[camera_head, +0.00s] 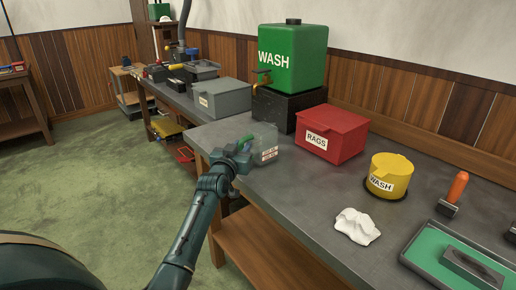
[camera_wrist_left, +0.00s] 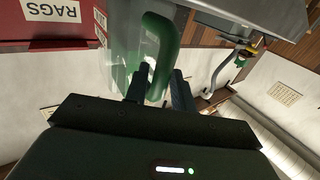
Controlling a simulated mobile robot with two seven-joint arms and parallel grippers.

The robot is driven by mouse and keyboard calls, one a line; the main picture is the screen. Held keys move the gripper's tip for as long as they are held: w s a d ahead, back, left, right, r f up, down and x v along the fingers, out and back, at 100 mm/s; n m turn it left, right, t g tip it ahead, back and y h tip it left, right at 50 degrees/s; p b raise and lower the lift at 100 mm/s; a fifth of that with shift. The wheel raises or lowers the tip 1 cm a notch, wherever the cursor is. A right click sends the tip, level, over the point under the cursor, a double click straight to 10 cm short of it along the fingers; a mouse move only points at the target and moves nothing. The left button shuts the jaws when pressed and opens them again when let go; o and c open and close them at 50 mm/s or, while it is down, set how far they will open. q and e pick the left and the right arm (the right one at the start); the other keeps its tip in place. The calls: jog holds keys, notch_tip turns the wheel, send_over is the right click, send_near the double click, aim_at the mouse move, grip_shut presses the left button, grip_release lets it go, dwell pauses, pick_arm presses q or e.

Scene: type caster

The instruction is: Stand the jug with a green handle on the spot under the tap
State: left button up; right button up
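The clear jug (camera_head: 266,142) with a green handle (camera_head: 244,142) is upright at the left edge of the grey bench. It also shows in the left wrist view (camera_wrist_left: 122,35), its handle (camera_wrist_left: 163,50) large in the middle. My left gripper (camera_head: 240,155) is at the handle, its fingers (camera_wrist_left: 160,90) on either side and close together, shut on it. I cannot tell whether the jug touches the bench. The brass tap (camera_head: 261,78) is on the green WASH tank (camera_head: 295,62), behind the jug. The spot under it is not clearly visible. My right gripper is not in view.
The tank stands on a black block (camera_head: 285,108). A red RAGS box (camera_head: 332,135) is right of the jug; a grey box (camera_head: 222,98) is behind it on the left. A yellow WASH tub (camera_head: 388,178) and white cloth (camera_head: 357,226) lie further right. Bare bench separates the jug and block.

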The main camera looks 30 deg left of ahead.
pick_arm(q)
jog(key=shift+c, duration=0.6)
grip_shut()
jog(key=shift+r, duration=0.1)
notch_tip(320, 180, up, 10)
jog(key=shift+f+p, duration=0.15)
jog(key=shift+p, duration=0.3)
